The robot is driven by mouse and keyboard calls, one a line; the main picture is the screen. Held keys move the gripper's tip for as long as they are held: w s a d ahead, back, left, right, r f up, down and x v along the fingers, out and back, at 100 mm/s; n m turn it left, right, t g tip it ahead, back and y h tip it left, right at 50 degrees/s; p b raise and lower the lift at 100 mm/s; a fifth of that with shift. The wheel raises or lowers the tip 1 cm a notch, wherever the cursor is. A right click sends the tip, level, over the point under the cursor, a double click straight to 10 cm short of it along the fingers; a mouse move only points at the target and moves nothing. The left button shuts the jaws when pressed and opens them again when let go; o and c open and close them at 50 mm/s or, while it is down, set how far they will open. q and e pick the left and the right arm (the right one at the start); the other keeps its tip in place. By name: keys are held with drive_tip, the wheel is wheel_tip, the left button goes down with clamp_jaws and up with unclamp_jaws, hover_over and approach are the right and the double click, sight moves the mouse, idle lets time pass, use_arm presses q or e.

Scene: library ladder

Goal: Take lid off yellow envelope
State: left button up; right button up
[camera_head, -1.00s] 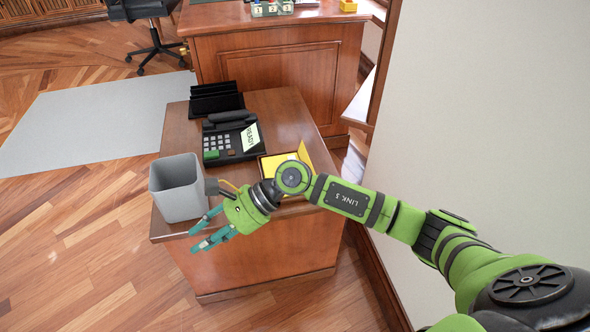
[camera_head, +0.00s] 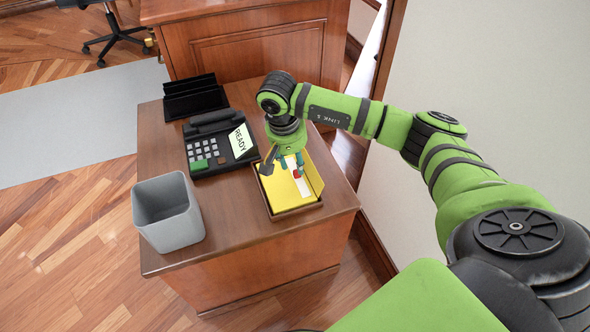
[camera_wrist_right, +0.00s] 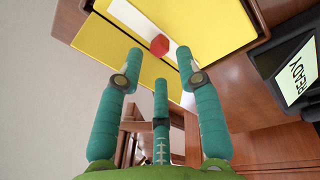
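The yellow envelope (camera_head: 285,197) lies in a shallow brown tray on the wooden desk, with a yellow flap (camera_head: 314,177) standing up along its right side. A white strip (camera_head: 304,188) with a small red piece (camera_head: 297,174) lies at the envelope; both also show in the right wrist view, the strip (camera_wrist_right: 178,58) and the red piece (camera_wrist_right: 159,46). My right gripper (camera_head: 286,165) is over the envelope, pointing down. In the right wrist view its teal fingers (camera_wrist_right: 160,66) are spread, with the red piece beyond the gap between them. Contact cannot be told. My left gripper is out of view.
A black phone (camera_head: 208,150) with a READY sign stands left of the envelope. A black file holder (camera_head: 194,99) is behind it, and a grey bin (camera_head: 167,213) at the desk's left front. The desk's front (camera_head: 225,238) is clear. A pale wall (camera_head: 490,90) rises at the right.

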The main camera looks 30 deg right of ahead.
sight(296, 171)
drive_tip(key=f, duration=0.2)
drive_tip(key=d+f, duration=0.1)
drive_tip(key=f, duration=0.1)
drive_tip(key=shift+w+f+b, duration=0.1)
drive_tip(key=shift+b, duration=0.2)
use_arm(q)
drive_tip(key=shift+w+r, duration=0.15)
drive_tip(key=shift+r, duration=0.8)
use_arm(e)
drive_tip(key=c, duration=0.5)
